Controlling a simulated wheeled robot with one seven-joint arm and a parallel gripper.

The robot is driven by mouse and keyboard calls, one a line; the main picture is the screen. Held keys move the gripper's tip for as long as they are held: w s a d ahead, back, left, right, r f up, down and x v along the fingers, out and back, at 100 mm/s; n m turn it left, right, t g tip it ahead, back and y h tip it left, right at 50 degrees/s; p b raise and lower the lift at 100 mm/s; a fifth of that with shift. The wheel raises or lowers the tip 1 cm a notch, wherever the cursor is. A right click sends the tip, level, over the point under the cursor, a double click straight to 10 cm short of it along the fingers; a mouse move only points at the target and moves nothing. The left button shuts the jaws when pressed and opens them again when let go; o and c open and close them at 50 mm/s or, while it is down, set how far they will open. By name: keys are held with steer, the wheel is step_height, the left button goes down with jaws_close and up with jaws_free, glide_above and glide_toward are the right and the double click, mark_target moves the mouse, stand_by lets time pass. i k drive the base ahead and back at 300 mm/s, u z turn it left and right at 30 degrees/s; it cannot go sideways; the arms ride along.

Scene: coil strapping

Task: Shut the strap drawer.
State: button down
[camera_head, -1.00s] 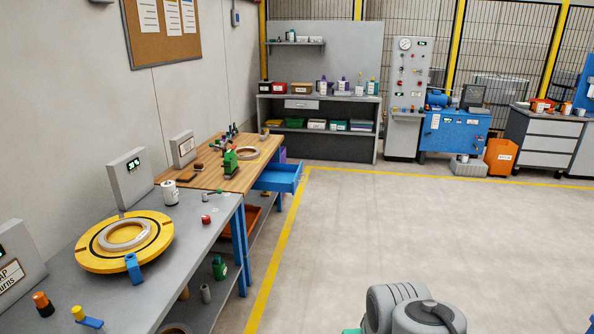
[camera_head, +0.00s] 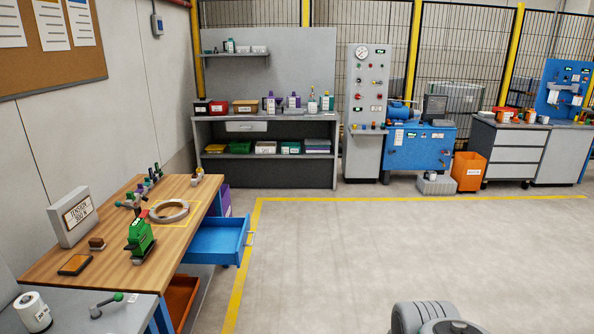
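The strap drawer is most likely the blue drawer (camera_head: 232,252) under the right edge of the wooden workbench (camera_head: 100,272). It is pulled out to the right, and its open top shows a bare blue inside. A small handle or label shows at its front end (camera_head: 250,239). A grey rounded part of my own arm shows at the bottom right, well to the right of the drawer and apart from it. My gripper is not in the picture.
An orange bin (camera_head: 180,300) sits below the blue drawer. A green tool (camera_head: 140,239) and a strap coil (camera_head: 169,211) stand on the wooden bench. The grey shelf bench (camera_head: 265,170) stands at the back.

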mark_target(220, 240)
steer(key=u, duration=0.45)
steer(key=i, duration=2.2)
steer(key=u, duration=1.05)
steer(key=i, duration=0.55)
steer(key=u, duration=0.3)
